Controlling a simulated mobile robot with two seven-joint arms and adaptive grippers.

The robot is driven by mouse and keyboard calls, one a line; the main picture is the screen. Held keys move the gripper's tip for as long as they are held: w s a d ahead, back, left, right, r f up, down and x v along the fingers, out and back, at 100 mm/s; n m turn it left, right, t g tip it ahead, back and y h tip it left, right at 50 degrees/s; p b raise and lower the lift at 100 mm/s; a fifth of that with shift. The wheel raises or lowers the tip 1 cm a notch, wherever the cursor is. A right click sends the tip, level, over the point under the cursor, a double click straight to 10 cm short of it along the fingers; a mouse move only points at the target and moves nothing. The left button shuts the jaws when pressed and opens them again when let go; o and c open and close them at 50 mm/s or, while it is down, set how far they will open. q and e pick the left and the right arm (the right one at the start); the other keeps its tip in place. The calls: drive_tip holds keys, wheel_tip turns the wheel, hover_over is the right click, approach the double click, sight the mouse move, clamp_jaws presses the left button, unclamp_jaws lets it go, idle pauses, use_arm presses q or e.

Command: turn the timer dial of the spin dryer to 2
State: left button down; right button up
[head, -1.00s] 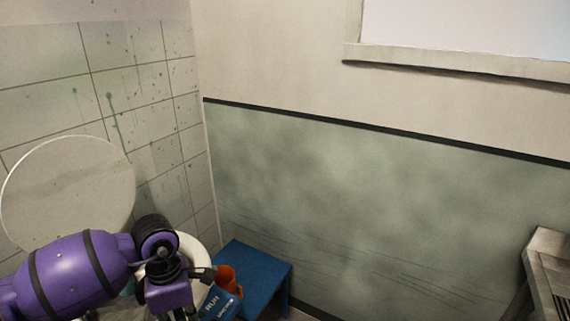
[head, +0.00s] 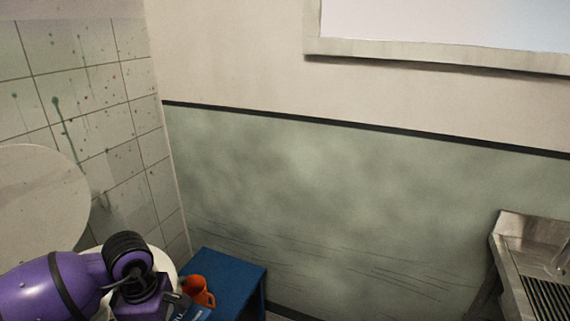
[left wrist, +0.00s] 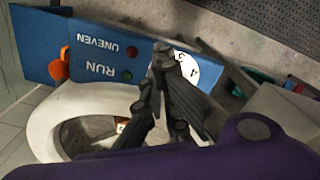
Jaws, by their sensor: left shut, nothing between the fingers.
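The spin dryer's blue control panel (left wrist: 100,52) fills the upper left of the left wrist view. It carries the words UNEVEN and RUN, a red light and a green light. The white timer dial (left wrist: 188,67) sits at the panel's right, with 4 and 5 readable; the rest is hidden behind my fingers. My left gripper (left wrist: 164,52) is shut and empty, its tips in front of the dial's left part; I cannot tell if they touch it. In the head view my purple left arm (head: 45,285) covers most of the dryer (head: 165,263). My right gripper is out of view.
The dryer's round lid (head: 35,195) stands raised by the tiled wall. A metal sink (head: 535,245) is at the right. Small coloured items lie at the right of the wrist view.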

use_arm(q)
drive_tip(key=shift+s+f, duration=0.1)
drive_tip(key=shift+f, duration=0.7)
drive_tip(key=shift+s, duration=0.1)
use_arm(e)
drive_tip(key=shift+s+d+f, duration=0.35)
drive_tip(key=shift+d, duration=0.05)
use_arm(q)
drive_tip(key=shift+f, duration=0.1)
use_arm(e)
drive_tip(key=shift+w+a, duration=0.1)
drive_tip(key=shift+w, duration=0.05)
use_arm(q)
drive_tip(key=shift+s+a+f, duration=0.15)
drive_tip(key=shift+s, duration=0.1)
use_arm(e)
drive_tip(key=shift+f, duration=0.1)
use_arm(q)
drive_tip(key=shift+s+b, duration=0.3)
drive_tip(key=shift+s, duration=0.05)
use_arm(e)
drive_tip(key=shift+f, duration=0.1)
use_arm(q)
drive_tip(key=shift+s, duration=0.45)
